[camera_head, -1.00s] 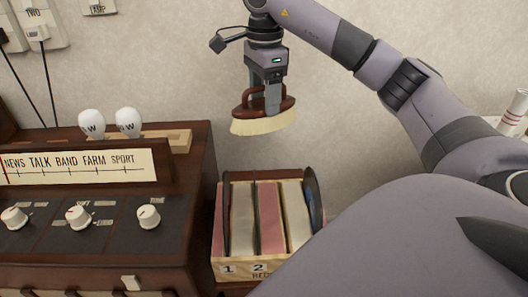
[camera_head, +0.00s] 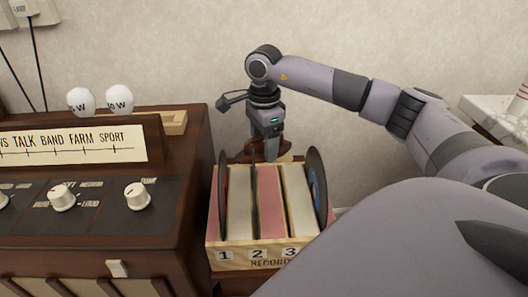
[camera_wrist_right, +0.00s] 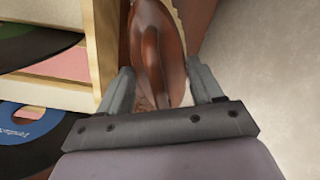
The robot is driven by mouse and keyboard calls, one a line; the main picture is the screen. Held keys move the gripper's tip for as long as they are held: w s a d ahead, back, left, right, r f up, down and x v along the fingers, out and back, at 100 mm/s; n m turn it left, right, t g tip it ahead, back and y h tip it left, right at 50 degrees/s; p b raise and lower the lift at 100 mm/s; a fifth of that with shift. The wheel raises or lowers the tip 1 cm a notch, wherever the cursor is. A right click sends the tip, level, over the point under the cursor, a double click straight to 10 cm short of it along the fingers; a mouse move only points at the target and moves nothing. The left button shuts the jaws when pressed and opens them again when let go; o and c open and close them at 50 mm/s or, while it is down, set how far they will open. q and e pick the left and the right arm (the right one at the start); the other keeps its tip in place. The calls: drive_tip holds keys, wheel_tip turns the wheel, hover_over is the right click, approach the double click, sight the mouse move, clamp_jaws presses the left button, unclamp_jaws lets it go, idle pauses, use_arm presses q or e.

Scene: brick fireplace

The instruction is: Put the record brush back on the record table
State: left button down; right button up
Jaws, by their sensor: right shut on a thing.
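The record brush (camera_head: 283,147) has a dark reddish-brown wooden body. My right gripper (camera_head: 271,155) is shut on it, behind the record crate in the head view. The crate hides the lower part of the brush and its pale bristles. In the right wrist view the brush (camera_wrist_right: 158,50) sits between the two fingers (camera_wrist_right: 163,90), beside the crate's wooden wall. The record table (camera_head: 226,284) shows only as a small dark strip under the crate. I cannot tell whether the brush touches the table. My left gripper is not in view.
The record crate (camera_head: 238,257) holds several sleeves and black records and stands just in front of the brush. A brown radio cabinet (camera_head: 185,190) with two white bulbs on top stands close on the left. The wall (camera_head: 200,60) is right behind.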

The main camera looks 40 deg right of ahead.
wheel_tip(320, 180, down, 2)
drive_tip(key=shift+f, duration=0.15)
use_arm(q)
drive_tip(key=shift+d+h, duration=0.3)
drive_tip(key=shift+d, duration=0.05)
use_arm(e)
drive_tip(key=o, duration=0.5)
drive_tip(key=shift+f, duration=0.1)
drive_tip(key=o, duration=0.4)
drive_tip(key=shift+o, duration=0.2)
